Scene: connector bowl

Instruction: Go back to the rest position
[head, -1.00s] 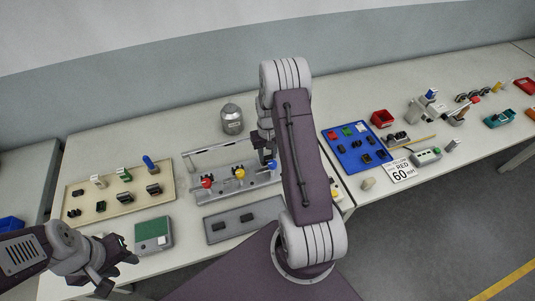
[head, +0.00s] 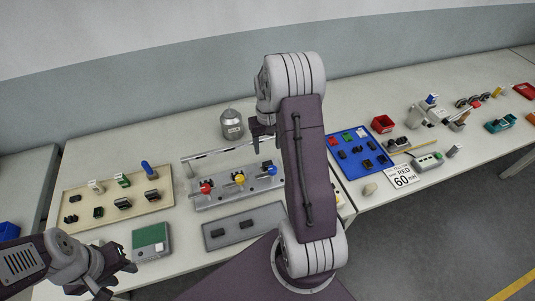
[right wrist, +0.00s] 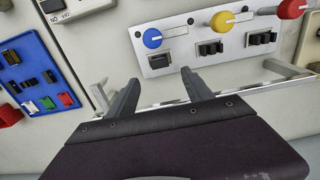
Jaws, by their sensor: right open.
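My right gripper (head: 262,146) is open and empty in the head view, above the back of the grey connector panel (head: 215,202). In the right wrist view its two fingers (right wrist: 160,98) are spread, with nothing between them. The panel carries a red knob (head: 206,188), a yellow knob (head: 239,179) and a blue knob (head: 272,171), with black connectors by them. The blue knob (right wrist: 152,38) shows beyond the fingers in the wrist view, apart from them. My left gripper (head: 118,275) is at the lower left, with its fingers spread and empty, beside the green-topped box (head: 150,240).
A beige tray (head: 75,217) of connectors lies at left. A lidded metal pot (head: 232,125) stands behind the panel, near a raised rail (head: 212,154). A grey plate (head: 230,235) lies in front. A blue tray (head: 347,168) and red bin (head: 382,124) are at right.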

